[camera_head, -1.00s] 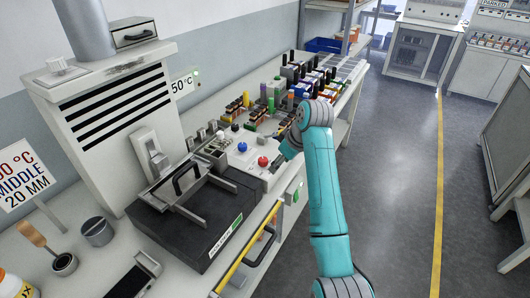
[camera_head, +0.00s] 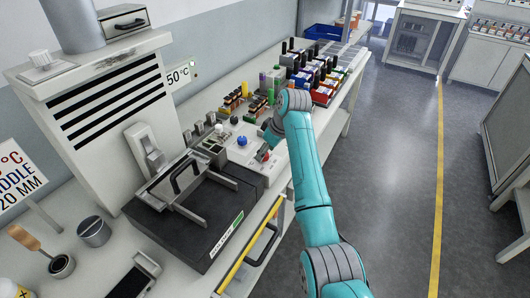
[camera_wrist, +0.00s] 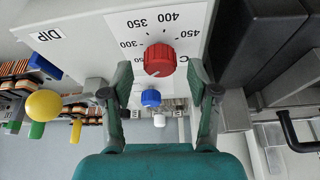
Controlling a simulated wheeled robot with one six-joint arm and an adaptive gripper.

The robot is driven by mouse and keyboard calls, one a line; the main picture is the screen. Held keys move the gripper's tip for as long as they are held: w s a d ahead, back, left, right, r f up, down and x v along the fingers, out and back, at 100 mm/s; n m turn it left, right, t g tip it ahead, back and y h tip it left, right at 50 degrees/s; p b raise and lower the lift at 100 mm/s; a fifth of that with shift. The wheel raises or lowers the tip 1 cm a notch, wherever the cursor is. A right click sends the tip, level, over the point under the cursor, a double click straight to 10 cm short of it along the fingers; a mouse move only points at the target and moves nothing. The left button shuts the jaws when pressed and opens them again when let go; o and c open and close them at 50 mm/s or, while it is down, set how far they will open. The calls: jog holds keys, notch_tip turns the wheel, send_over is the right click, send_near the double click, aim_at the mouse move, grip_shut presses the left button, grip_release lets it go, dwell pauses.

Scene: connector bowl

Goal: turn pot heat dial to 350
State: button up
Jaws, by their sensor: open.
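The red dial (camera_wrist: 159,60) sits on a white panel (camera_wrist: 90,60) in the wrist view, with the numbers 300, 350, 400 and 450 printed around its upper side. Its setting is too small to read surely. My gripper (camera_wrist: 161,82) is open, with one teal finger on each side of the dial and a gap on both sides. In the head view the red dial (camera_head: 265,155) shows just below my gripper (camera_head: 268,138), partly covered by it.
A blue knob (camera_wrist: 151,98) is close by the red dial, with a white knob (camera_wrist: 159,120) beyond. A black pot unit (camera_head: 195,215) with a handle stands left of the panel. A yellow ball-topped lever (camera_wrist: 44,105) is at the left. The aisle floor is clear.

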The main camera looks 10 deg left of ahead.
jog(key=shift+w+a+f, duration=0.1)
jog(key=shift+a+f, duration=0.05)
jog(key=shift+f, duration=0.4)
grip_shut()
